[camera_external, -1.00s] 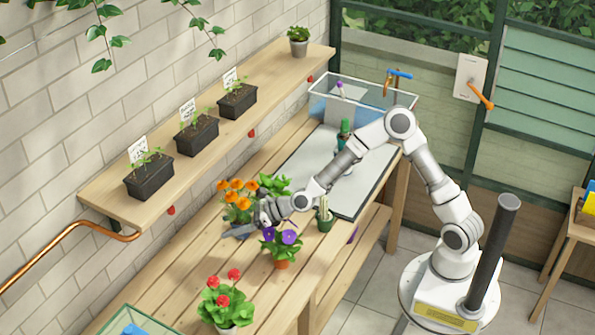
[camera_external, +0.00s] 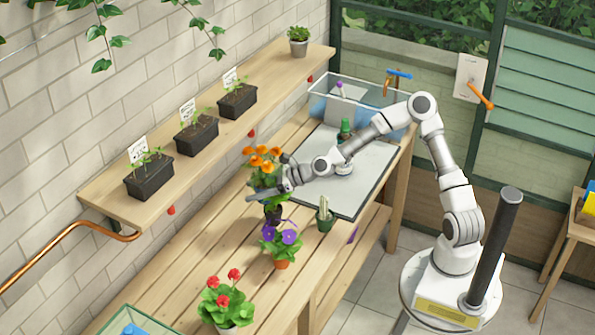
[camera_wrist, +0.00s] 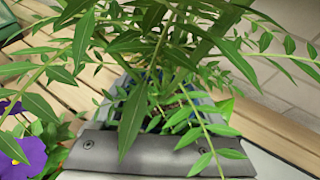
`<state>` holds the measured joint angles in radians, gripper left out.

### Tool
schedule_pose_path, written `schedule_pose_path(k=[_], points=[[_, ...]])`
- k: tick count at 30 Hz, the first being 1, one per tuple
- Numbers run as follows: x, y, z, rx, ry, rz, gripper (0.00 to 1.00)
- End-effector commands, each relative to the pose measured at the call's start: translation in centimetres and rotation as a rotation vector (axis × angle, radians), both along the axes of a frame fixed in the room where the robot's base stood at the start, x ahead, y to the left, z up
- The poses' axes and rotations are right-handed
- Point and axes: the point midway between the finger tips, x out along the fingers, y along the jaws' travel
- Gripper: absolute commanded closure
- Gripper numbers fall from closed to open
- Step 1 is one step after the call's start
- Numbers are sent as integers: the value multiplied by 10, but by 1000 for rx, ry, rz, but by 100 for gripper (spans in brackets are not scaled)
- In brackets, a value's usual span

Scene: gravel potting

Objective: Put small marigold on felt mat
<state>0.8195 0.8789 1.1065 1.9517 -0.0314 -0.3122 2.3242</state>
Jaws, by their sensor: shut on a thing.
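The small marigold (camera_external: 262,157), with orange blooms and green leaves, is held by my gripper (camera_external: 262,194) above the bench. In the external view my gripper is shut on it below the leaves. A dark pot (camera_external: 273,214) shows just below the gripper. In the wrist view the marigold's leaves (camera_wrist: 135,110) fill the middle and hide most of the pot, above the grey edge of my gripper (camera_wrist: 155,150). The grey felt mat (camera_external: 376,168) lies flat on the bench, to the right of the marigold.
A green bottle (camera_external: 345,133) stands on the mat, close to my forearm. A small cactus (camera_external: 324,216) stands at the mat's front edge. A purple-flowered plant (camera_external: 282,243) and a red-flowered plant (camera_external: 224,298) stand nearer the front. A clear bin (camera_external: 325,97) is behind the mat.

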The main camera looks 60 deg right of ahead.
Motion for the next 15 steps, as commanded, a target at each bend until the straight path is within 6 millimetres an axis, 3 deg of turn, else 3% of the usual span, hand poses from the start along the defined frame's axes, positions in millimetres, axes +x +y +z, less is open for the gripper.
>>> schedule_pose_path(k=[8, 15], points=[[-7, -73, 18, 2, -1, -28, 89], [-26, -146, 54, -1, -3, -45, 89]])
